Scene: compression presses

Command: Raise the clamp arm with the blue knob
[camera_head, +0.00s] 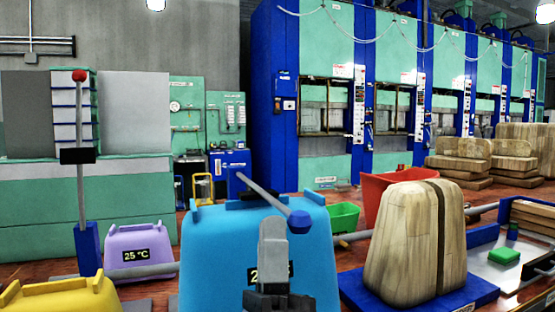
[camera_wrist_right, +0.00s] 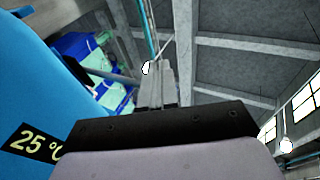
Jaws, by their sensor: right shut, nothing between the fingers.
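The clamp arm (camera_head: 262,194) with the blue knob (camera_head: 299,222) shows in the head view. It is a grey rod slanting down to the right from a blue bracket (camera_head: 230,165), across the top of a light blue block (camera_head: 215,250). My right gripper (camera_head: 273,228) is in front of that block, fingers pointing up, just left of and slightly below the knob. It is shut and empty; contact with the knob cannot be told. In the right wrist view my shut fingers (camera_wrist_right: 156,85) rise beside the blue block (camera_wrist_right: 30,90). The knob is not clear there. My left gripper is not in view.
Another clamp arm (camera_head: 81,190) with a red knob (camera_head: 79,76) stands upright at left. Purple (camera_head: 140,240) and yellow (camera_head: 65,297) blocks sit near it. A wooden block (camera_head: 400,245) on a blue base stands right of the gripper. Red (camera_head: 385,190) and green (camera_head: 343,217) bins are behind.

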